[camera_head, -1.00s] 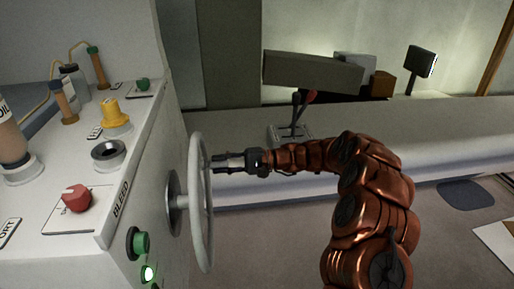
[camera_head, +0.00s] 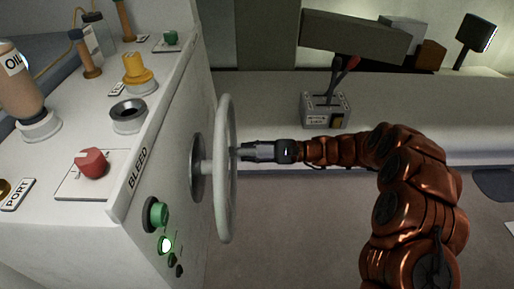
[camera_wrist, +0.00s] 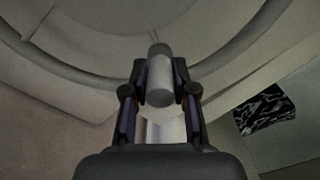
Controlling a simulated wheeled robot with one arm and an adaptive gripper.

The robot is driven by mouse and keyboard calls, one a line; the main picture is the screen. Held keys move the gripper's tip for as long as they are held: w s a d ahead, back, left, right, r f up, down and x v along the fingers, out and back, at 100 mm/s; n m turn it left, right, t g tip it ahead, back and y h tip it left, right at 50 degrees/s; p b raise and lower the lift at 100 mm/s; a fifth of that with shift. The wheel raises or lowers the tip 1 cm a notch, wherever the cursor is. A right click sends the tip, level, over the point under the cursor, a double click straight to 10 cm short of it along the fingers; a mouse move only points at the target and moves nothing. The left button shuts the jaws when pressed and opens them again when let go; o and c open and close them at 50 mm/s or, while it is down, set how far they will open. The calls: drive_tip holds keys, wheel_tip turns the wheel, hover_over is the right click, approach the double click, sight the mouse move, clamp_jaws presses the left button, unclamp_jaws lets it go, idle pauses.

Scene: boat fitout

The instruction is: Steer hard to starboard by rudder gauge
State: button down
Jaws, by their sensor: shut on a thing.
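A pale grey steering wheel (camera_head: 225,205) stands upright on the side of a white console, seen nearly edge-on in the head view. Its rim also shows as an arc in the wrist view (camera_wrist: 240,62). My gripper (camera_head: 245,152) is at the right side of the wheel, slightly above hub height. In the wrist view my gripper (camera_wrist: 160,82) has its two fingers closed on a grey cylindrical wheel knob (camera_wrist: 159,75). No rudder gauge face can be read in either view.
The white console (camera_head: 120,215) carries a red knob (camera_head: 92,162), a yellow knob (camera_head: 137,70), a dark-centred ring (camera_head: 128,113) and an oil bottle (camera_head: 17,85). Green controls (camera_head: 158,214) sit below the wheel's left. A lever box (camera_head: 325,110) stands behind my arm. Floor right of the wheel is clear.

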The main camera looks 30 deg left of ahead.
drive_tip(key=shift+s+f, duration=0.1)
drive_tip(key=shift+s, duration=0.05)
drive_tip(key=c, duration=0.9)
unclamp_jaws()
drive_tip(key=shift+c, duration=0.2)
drive_tip(key=shift+d, duration=0.1)
drive_tip(key=v, duration=1.2)
